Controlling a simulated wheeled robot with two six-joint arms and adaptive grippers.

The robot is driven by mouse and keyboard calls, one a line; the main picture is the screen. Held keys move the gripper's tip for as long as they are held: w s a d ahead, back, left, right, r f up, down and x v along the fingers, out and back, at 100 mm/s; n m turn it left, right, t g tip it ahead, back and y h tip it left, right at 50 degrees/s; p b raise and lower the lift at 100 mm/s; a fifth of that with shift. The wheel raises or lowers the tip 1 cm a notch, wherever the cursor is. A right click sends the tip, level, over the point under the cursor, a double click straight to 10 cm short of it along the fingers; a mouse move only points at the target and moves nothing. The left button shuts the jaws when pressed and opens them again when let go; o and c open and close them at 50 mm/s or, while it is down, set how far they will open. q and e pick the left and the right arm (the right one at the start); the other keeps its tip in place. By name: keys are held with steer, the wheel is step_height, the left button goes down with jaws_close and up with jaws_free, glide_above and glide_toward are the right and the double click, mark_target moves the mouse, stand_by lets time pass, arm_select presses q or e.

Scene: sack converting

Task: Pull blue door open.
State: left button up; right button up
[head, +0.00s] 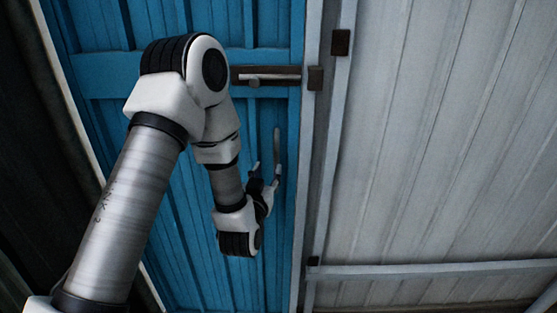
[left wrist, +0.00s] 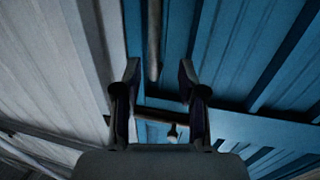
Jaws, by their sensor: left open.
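The blue door (head: 275,230) is upright and looks shut against its pale frame. Its grey vertical bar handle (head: 277,148) is near the right edge, below a dark bolt (head: 265,77). My left gripper (head: 266,170) is open at the handle's lower part. In the left wrist view the open left gripper (left wrist: 159,74) has the handle (left wrist: 153,45) lined up between its fingertips. I cannot tell how deep the handle sits or whether a finger touches it. The bolt (left wrist: 160,120) also shows there between the fingers. My right gripper is not in view.
A grey corrugated wall (head: 430,150) fills the right side, with a pale rail (head: 430,270) low on it. A dark catch block (head: 315,78) sits on the frame beside the bolt. My left arm covers much of the door's left half.

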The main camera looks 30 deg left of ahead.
mark_target(275, 159)
arm_select(q)
steer(key=x, duration=0.2)
steer(key=p+x, duration=0.1)
steer(key=x, duration=0.1)
steer(key=d+p+x, duration=0.1)
steer(key=x, duration=0.1)
steer(key=shift+w+r, duration=0.1)
steer(key=shift+w, duration=0.3)
steer(key=shift+w+a, duration=0.35)
steer(key=shift+a, duration=0.1)
steer(key=shift+d, duration=0.1)
jaws_close()
